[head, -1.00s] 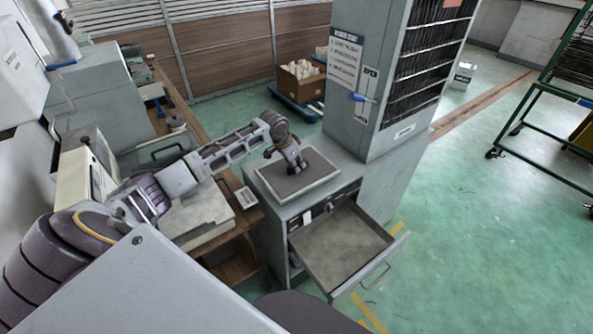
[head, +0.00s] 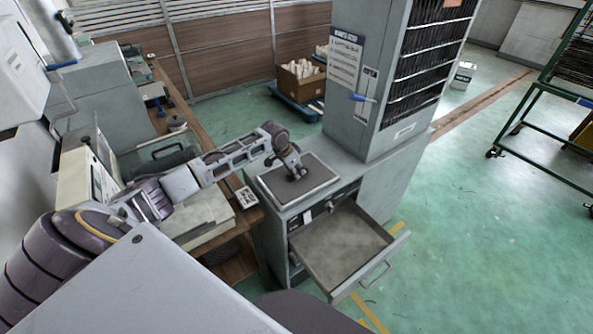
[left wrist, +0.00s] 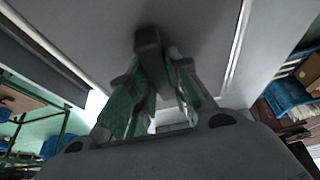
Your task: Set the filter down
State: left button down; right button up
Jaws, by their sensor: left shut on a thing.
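The filter (head: 320,175) is a flat dark grey panel with a lighter rim, over the low cabinet's top beside the tall rack. It looks level; I cannot tell whether its underside touches the top. My left gripper (head: 296,174) points down at its middle. In the left wrist view the filter (left wrist: 85,25) fills the upper part, with pale edges at either side. There the left gripper (left wrist: 152,65) is closed around a small dark part at the panel's middle, its grip partly hidden by the fingers. My right gripper does not show.
The low cabinet (head: 270,225) has an open, empty drawer (head: 340,246) jutting out at the front. The tall rack (head: 372,90) stands right behind the filter. A bench with equipment (head: 195,215) and a small keypad (head: 246,197) lie to the left.

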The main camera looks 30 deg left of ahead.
pick_arm(q)
jog(key=c, duration=1.3)
grip_release()
jog(key=shift+f, duration=0.1)
jog(key=v, duration=1.2)
